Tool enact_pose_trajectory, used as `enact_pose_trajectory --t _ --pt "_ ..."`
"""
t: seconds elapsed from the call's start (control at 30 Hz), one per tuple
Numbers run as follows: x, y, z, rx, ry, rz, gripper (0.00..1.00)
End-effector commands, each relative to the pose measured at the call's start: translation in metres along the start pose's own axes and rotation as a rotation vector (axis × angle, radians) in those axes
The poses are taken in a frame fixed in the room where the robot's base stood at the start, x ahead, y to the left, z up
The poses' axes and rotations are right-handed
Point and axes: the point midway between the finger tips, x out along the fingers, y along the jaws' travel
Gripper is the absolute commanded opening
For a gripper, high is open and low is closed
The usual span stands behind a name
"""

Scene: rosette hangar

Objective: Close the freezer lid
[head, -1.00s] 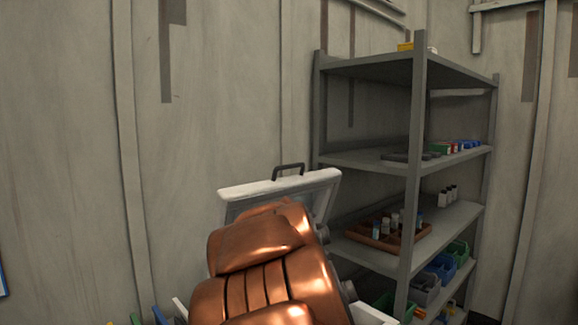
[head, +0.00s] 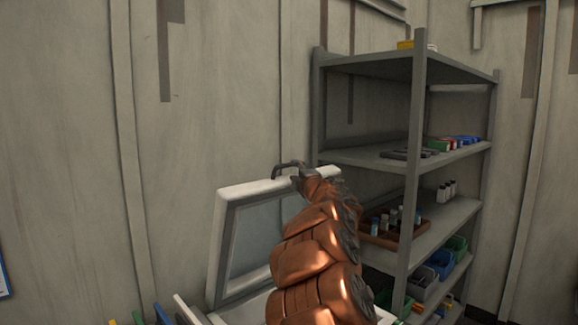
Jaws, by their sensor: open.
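The white freezer lid (head: 236,205) stands raised and open, tilted back toward the wall, with its grey inner panel showing. Its dark handle (head: 287,165) sits on the lid's top edge. My gripper (head: 298,180) is at the top edge of the lid, right by the right end of the handle. The gripper is open; its fingers are small and dark here, and I cannot tell whether they touch the handle. My brown arm hides the lid's right part and most of the freezer body; part of the white freezer rim (head: 240,306) shows below.
A grey metal shelf unit (head: 417,120) stands close on the right. It holds a brown tray (head: 375,238) with small bottles and several coloured bins (head: 440,262). The wall is behind the lid. Coloured items (head: 160,314) show at the bottom left.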

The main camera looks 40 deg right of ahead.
Motion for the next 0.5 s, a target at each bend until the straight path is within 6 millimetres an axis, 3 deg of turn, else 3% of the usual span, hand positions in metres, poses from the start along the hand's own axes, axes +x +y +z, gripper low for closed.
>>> enact_pose_trajectory --t 0.5 --pt "0.05 0.002 0.0 0.003 -0.002 -0.001 0.41"
